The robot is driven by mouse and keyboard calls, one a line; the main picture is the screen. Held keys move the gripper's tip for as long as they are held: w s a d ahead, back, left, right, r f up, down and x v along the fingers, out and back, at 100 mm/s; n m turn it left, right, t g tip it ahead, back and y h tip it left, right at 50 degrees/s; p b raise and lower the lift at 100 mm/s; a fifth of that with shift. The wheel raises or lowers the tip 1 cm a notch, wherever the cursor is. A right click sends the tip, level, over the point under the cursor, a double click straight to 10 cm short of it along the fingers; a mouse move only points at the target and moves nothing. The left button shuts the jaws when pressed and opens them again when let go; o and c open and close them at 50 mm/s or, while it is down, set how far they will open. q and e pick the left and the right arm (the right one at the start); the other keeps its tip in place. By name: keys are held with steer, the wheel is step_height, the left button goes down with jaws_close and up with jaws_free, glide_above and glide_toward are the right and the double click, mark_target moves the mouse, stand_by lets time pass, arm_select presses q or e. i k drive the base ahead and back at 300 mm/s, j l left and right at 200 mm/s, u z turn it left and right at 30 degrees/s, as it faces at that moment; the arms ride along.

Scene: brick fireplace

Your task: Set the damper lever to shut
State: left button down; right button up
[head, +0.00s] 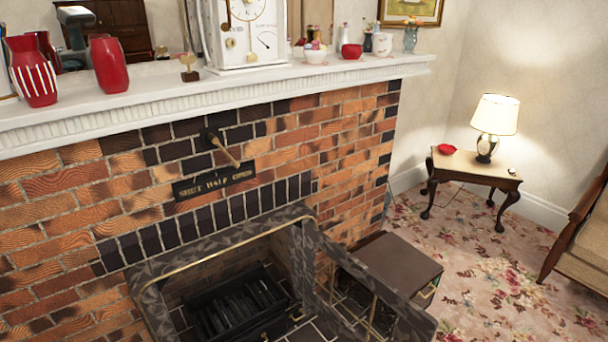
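The damper lever (224,151) is a brass-coloured rod on a dark pivot, mounted on the brick chimney breast above the firebox. It slants down to the right from the pivot, and its tip is above the right part of the label plate, near the word OPEN. Neither of my grippers shows in the head view.
The white mantel shelf (170,94) juts out above the lever, carrying red vases (108,64), a white clock (243,32) and small ornaments. Below is the firebox with a dark grate (235,303). A brown-topped box (390,264) stands right of the hearth. The wall around the lever is clear.

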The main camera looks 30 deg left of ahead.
mark_target(215, 139)
steer(key=u, duration=0.35)
steer(key=j+u, duration=0.15)
steer(key=u, duration=0.6)
steer(key=l+u, duration=0.15)
steer(key=u, duration=0.35)
